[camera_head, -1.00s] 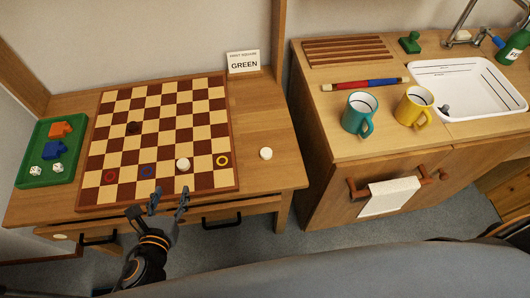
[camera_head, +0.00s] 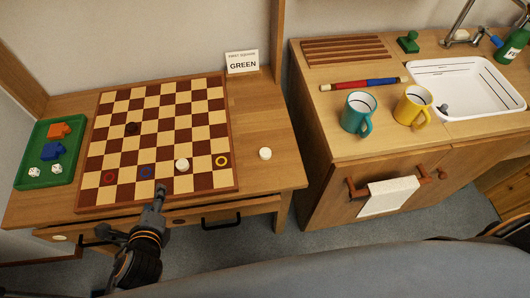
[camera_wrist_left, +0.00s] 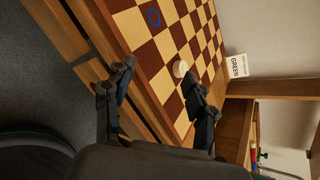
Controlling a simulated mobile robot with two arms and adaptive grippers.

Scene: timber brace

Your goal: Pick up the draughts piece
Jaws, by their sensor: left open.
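A white draughts piece (camera_head: 182,164) lies on the near part of the checkered board (camera_head: 236,178). It also shows in the left wrist view (camera_wrist_left: 180,68), close to the fingertip at the right. Another white piece (camera_head: 265,153) lies on the bare table to the right of the board. A dark piece (camera_head: 132,128) is on the far left of the board. My left gripper (camera_head: 160,190) is at the board's near edge, just short of the white piece and left of it. In the left wrist view its fingers (camera_wrist_left: 160,77) are apart and empty. My right gripper is not seen.
A green tray (camera_head: 66,179) with dice and orange and blue pieces stands left of the board. A card reading GREEN (camera_head: 242,62) stands behind. The counter at right holds a teal mug (camera_head: 359,113), a yellow mug (camera_head: 413,105) and a sink (camera_head: 468,88). Colored rings mark some near squares.

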